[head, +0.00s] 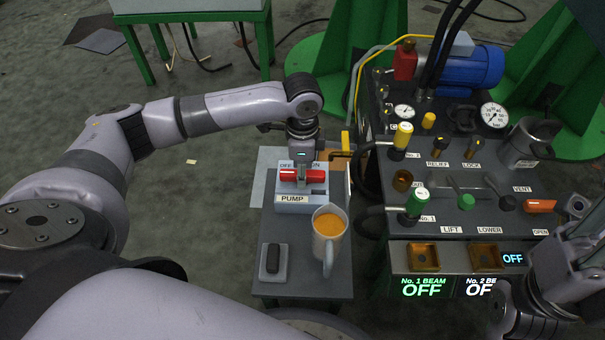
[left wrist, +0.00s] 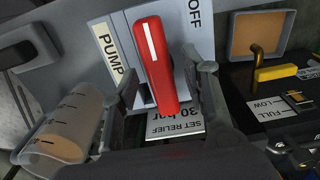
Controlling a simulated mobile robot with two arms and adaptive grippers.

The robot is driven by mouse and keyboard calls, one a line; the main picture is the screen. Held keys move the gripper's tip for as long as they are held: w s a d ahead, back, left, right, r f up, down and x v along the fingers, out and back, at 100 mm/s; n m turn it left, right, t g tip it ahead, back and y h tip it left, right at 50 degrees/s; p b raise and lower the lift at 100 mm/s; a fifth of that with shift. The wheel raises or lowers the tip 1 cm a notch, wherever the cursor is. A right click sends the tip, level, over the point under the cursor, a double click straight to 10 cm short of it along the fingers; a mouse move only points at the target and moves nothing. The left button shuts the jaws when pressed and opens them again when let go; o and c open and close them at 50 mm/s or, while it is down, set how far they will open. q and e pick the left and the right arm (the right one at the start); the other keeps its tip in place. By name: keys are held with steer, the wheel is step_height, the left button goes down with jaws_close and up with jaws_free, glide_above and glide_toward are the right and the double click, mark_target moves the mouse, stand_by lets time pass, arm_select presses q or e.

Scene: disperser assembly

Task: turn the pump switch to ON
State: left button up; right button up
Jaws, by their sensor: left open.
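The pump switch is a red knob (head: 288,175) on a pale grey box (head: 290,207) marked PUMP, with OFF at its upper left and ON at its upper right. The knob lies crosswise in the head view, its white line at the left end, on the OFF side. My left gripper (head: 302,166) is above the box. In the left wrist view, the red knob (left wrist: 160,65) stands between the open fingers of this gripper (left wrist: 163,85); firm contact cannot be told. My right gripper (head: 535,305) is at the lower right, partly cut off, its jaws unclear.
A jug of orange liquid (head: 328,240) stands just in front of the pump box, beside a small dark switch pad (head: 273,262). The control panel (head: 440,205) with levers, valves and gauges is to the right. A yellow-handled valve (head: 345,140) is close behind.

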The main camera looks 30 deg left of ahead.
arm_select(q)
steer(key=shift+f, duration=0.1)
steer(key=shift+c, duration=0.2)
jaws_close()
stand_by(0.4)
